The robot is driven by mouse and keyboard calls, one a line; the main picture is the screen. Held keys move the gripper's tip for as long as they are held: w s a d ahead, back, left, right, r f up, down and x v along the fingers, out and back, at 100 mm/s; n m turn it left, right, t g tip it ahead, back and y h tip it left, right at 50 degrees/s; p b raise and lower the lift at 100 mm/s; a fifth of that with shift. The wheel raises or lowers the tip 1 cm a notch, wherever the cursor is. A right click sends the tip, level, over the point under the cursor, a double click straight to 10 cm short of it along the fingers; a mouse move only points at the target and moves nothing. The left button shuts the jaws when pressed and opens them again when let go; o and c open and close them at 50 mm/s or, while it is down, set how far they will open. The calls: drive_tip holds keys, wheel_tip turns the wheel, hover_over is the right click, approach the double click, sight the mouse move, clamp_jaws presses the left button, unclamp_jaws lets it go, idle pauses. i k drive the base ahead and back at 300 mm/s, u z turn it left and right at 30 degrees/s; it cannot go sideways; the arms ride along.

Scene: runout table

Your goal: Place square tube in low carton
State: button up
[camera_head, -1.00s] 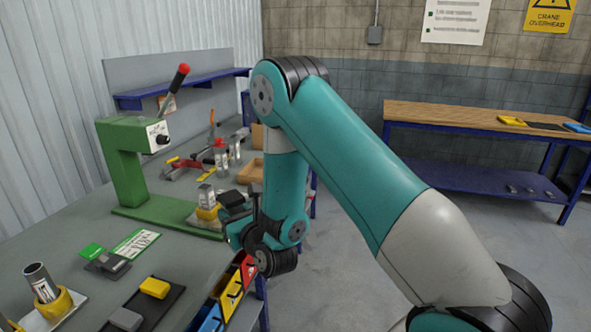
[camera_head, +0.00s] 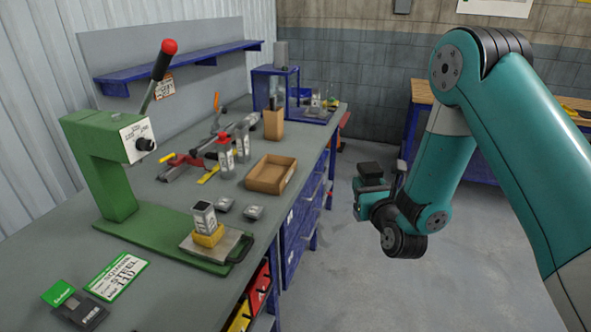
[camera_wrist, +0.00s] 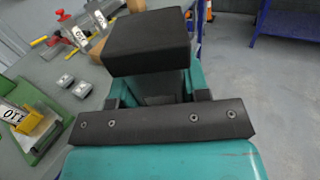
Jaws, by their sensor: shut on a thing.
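The low carton (camera_head: 289,180), an open brown box, sits on the grey bench near its right edge. One grey square tube (camera_head: 204,214) stands upright in a yellow holder on the green press base. Two more upright grey pieces (camera_head: 226,160) (camera_head: 242,146) stand behind and left of the carton. My gripper (camera_head: 368,190) is right of the bench, over the floor, apart from the carton. It is shut; what it grips cannot be made out. The wrist view shows a dark block (camera_wrist: 148,42) above a dark bar (camera_wrist: 165,120); I cannot tell whether the block is held.
The green lever press (camera_head: 100,165) stands at the left, its red-knobbed lever raised. A taller carton (camera_head: 273,124), clamps and small grey pieces (camera_head: 225,204) (camera_head: 253,212) occupy the bench. Blue drawers are below its edge. Open floor (camera_head: 335,270) lies between bench and arm.

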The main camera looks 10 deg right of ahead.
sight(272, 177)
drive_tip(key=u, duration=0.2)
drive_tip(key=i, duration=1)
drive_tip(key=u, duration=0.55)
